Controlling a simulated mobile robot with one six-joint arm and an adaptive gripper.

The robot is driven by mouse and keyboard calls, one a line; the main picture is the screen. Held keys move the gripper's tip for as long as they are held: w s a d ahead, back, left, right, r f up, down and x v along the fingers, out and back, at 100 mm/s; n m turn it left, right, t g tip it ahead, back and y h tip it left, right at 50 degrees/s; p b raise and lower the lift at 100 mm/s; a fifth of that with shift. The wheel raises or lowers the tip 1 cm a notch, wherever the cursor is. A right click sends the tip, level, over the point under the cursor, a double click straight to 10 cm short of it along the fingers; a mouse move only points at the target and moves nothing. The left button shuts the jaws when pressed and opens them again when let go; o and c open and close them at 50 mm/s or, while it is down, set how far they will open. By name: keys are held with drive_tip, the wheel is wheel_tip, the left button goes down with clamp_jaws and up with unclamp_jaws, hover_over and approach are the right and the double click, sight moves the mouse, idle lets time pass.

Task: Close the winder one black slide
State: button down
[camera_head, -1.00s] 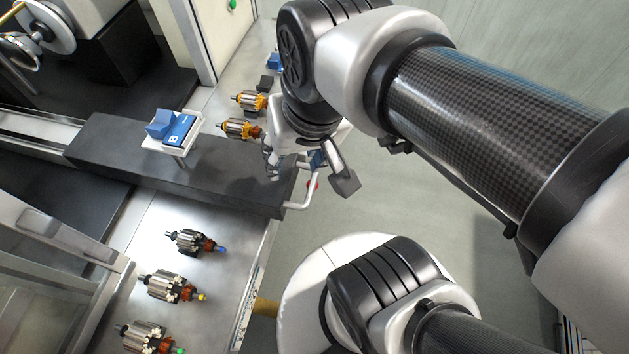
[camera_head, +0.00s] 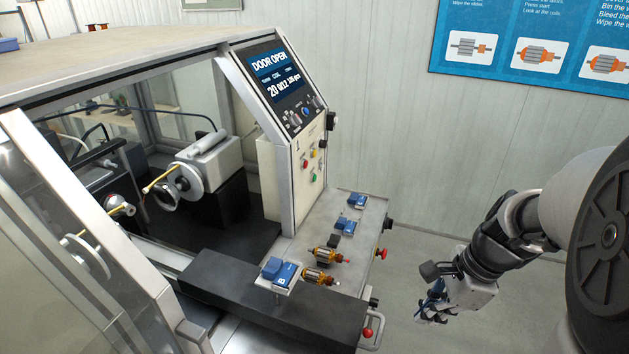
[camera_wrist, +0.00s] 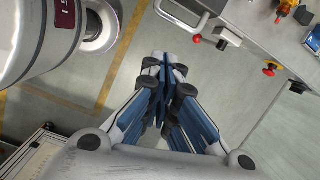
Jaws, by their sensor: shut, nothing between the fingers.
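The winder (camera_head: 225,150) stands on the left, and its display (camera_head: 280,72) reads DOOR OPEN. The black slide (camera_head: 235,292) lies across its front ledge. A pale bar handle (camera_head: 376,328) is at the slide's right end; a pale handle also shows at the top of the wrist view (camera_wrist: 183,18). A tray with a blue block and a card marked B (camera_head: 281,272) sits on the slide. My gripper (camera_head: 428,312) hangs right of the handle, apart from it, over the floor. In the wrist view its fingers (camera_wrist: 168,68) are together and empty.
Two orange-wound armatures (camera_head: 325,256) and blue blocks (camera_head: 348,226) lie on the ledge beyond the slide. A red knob (camera_head: 382,254) sticks out at the ledge's edge. The floor around my gripper is clear.

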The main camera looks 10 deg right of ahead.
drive_tip(key=w+a+f+m+b, duration=0.2)
drive_tip(key=w+a+f, duration=0.1)
drive_tip(key=f, duration=0.7)
drive_tip(key=shift+f+m, duration=0.4)
drive_tip(key=shift+w+a, duration=0.1)
drive_tip(key=shift+a, duration=0.05)
